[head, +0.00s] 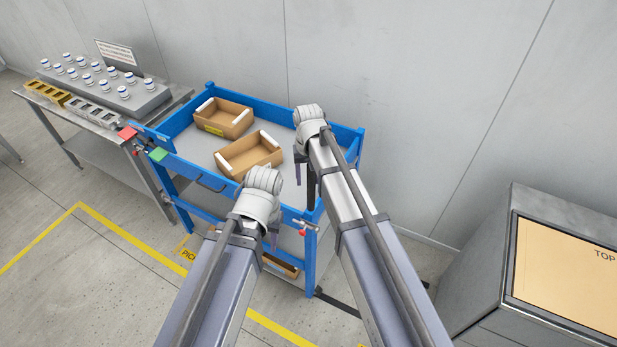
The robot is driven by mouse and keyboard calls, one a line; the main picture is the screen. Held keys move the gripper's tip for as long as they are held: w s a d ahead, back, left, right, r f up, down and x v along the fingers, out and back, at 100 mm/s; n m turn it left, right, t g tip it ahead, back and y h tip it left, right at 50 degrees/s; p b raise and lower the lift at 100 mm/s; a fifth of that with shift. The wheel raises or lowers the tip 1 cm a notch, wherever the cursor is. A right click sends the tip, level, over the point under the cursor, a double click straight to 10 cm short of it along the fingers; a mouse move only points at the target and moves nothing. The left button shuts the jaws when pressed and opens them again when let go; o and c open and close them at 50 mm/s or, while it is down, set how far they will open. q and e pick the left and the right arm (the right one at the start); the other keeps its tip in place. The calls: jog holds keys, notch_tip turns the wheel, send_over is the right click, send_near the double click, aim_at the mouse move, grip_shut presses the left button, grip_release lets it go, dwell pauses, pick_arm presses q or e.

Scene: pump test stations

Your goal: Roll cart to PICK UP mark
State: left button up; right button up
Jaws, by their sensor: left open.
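The blue cart (180,165) stands against the grey wall, with a dark handle (208,183) on its front side. My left gripper (272,240) is open near the cart's front edge. My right gripper (304,180) hangs over the right part of the cart's top; its dark fingers point down, and whether it holds anything is unclear.
Two cardboard trays (249,154) lie on the cart's top; another box (280,266) is below. A steel table (100,125) with several white vials stands left of the cart. A grey cabinet (490,265) stands at right. Yellow floor lines (125,240) cross open floor at left.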

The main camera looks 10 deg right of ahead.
jog(key=shift+o, duration=0.6)
jog(key=shift+w+a, duration=0.1)
jog(key=shift+r, duration=0.1)
notch_tip(320, 180, up, 8)
jog(key=p, duration=0.8)
jog(key=shift+f, duration=0.2)
jog(key=shift+f, duration=0.1)
